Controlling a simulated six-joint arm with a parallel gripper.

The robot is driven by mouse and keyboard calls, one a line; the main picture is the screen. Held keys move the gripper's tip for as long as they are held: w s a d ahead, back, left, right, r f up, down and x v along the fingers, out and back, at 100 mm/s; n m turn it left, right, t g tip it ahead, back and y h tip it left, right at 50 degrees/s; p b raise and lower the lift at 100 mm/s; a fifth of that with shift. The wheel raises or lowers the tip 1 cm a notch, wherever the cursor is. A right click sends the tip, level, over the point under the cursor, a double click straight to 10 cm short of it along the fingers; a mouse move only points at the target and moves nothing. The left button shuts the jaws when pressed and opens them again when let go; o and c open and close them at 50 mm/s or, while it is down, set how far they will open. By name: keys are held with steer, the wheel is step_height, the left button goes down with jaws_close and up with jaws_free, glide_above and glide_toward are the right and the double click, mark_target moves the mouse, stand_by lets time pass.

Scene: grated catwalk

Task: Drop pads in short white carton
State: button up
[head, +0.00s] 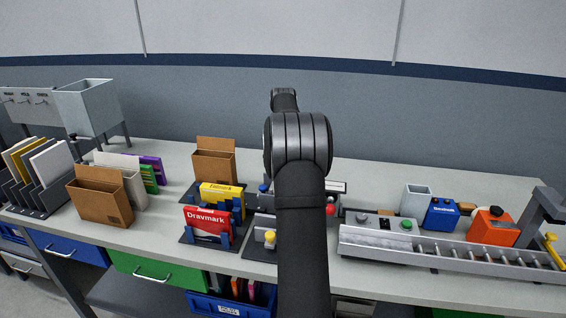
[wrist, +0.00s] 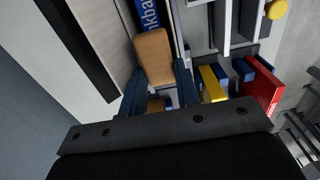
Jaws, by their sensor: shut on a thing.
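In the wrist view my gripper (wrist: 158,88) shows as two dark blue fingers, shut on a tan, round-cornered block (wrist: 153,55) that looks like a pad. In the head view my own arm hides the gripper and what it holds. A pale, off-white carton (head: 133,187) with a low front stands at the left of the bench, partly behind a brown carton (head: 98,203). I cannot see inside the white carton. A second brown carton (head: 214,168) stands farther right. The white carton cannot be made out in the wrist view.
Red (head: 206,224) and yellow (head: 221,195) boxes stand in blue-posted holders near my arm. A grey slotted rack (head: 45,198) is at far left, a hopper (head: 88,105) behind it. A roller conveyor (head: 450,258) lies right. Some bench between the cartons is bare.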

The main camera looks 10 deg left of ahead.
steer(key=o, duration=1)
steer(key=shift+o, duration=0.2)
steer(key=shift+c, duration=0.2)
steer(key=shift+w+r, duration=0.1)
steer(key=shift+r, duration=0.35)
steer(key=o, duration=0.3)
steer(key=shift+r, duration=2.55)
steer(key=shift+f, duration=0.1)
steer(key=shift+f, duration=1.25)
